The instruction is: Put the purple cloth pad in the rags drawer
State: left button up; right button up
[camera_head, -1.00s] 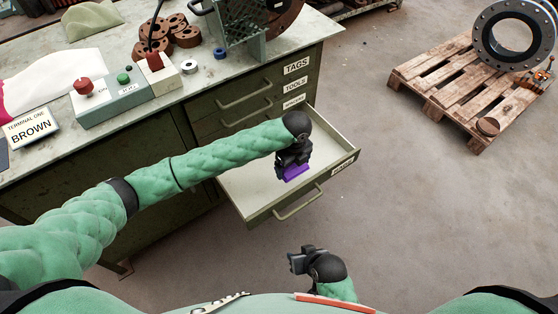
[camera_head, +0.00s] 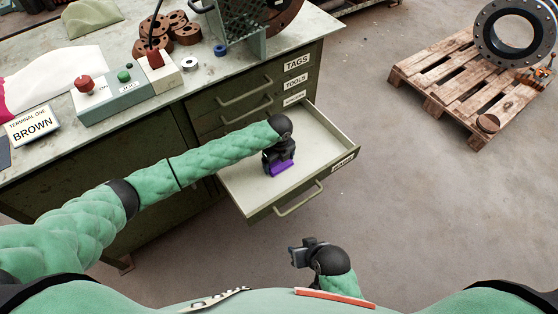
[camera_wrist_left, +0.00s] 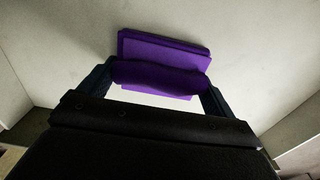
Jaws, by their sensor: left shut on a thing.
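The purple cloth pad (camera_head: 282,168) is held in my left gripper (camera_head: 279,162), over the inside of the open bottom drawer (camera_head: 312,131). In the left wrist view the pad (camera_wrist_left: 165,48) sits between the two fingers of the gripper (camera_wrist_left: 158,80), with the pale drawer floor behind it. I cannot tell whether the pad touches the floor. The drawer's front label is too small to read clearly. My right gripper (camera_head: 299,254) is low in front of the drawer, away from the pad; its finger gap is not clear.
The workbench (camera_head: 50,165) holds a control box (camera_head: 113,96), a "Terminal one brown" sign (camera_head: 33,124) and brown flanged parts (camera_head: 183,33). Shut drawers labelled TAGS and TOOLS (camera_head: 296,83) sit above the open one. A pallet (camera_head: 440,80) with a large pipe stands right. The floor between is clear.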

jog(key=shift+f, duration=0.2)
pick_arm(q)
jog(key=o, duration=0.7)
jog(key=shift+f, duration=0.1)
pick_arm(e)
jog(key=shift+w, duration=0.1)
pick_arm(q)
jog(key=shift+r, duration=0.55)
notch_tip(320, 180, up, 10)
jog(key=shift+f, duration=0.1)
jog(key=shift+r, duration=0.7)
pick_arm(e)
jog(key=shift+s+f, duration=0.2)
jog(key=shift+f, duration=0.65)
jog(key=shift+w+r, duration=0.25)
jog(key=shift+w, duration=0.1)
